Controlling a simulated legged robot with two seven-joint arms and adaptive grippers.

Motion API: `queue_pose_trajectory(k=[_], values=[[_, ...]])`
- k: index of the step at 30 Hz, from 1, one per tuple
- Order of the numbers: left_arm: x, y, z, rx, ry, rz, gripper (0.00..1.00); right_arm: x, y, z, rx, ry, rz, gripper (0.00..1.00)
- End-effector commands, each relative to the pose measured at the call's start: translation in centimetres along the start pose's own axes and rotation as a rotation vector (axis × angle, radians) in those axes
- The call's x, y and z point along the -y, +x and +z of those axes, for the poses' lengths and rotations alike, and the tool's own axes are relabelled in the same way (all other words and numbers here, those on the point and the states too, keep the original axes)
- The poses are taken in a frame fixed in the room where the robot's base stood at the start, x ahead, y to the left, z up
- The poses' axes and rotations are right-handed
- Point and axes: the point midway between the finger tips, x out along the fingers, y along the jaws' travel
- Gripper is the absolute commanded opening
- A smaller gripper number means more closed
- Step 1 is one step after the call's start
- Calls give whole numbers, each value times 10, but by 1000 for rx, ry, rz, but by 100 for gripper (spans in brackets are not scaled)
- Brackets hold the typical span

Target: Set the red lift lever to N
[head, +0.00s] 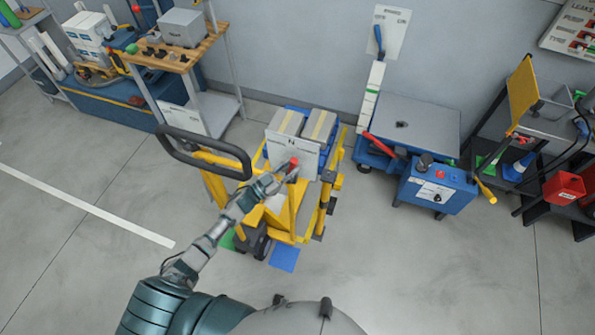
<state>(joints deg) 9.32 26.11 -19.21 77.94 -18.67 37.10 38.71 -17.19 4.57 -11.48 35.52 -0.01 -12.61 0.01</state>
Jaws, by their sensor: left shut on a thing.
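The red lift lever (293,162) shows as a small red knob at the yellow hand truck, in the middle of the head view. A white plate (304,154) with dark marks, one like an N, stands just behind it. My left gripper (283,175) reaches in from the lower left and is shut on the red lift lever at its knob. The gripper hides part of the lever, and I cannot read its exact setting. My right gripper is not in view.
The yellow truck (212,161) has a black loop handle (196,133) left of my arm and carries grey boxes (320,126). A blue lift table (410,112) with another red lever (380,145) stands right. A wooden bench (172,61) is upper left. Front floor is clear.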

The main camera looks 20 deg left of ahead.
Motion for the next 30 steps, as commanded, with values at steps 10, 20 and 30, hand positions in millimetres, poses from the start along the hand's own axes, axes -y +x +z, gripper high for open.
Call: queue_pose_trajectory(k=[10, 20, 30], values=[[14, -8, -2, -89, -120, -49, 0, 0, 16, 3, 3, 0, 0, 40], [17, -10, -4, -107, -142, -58, 0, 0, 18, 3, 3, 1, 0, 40], [17, -9, -4, -106, -141, -57, 37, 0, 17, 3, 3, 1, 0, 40]])
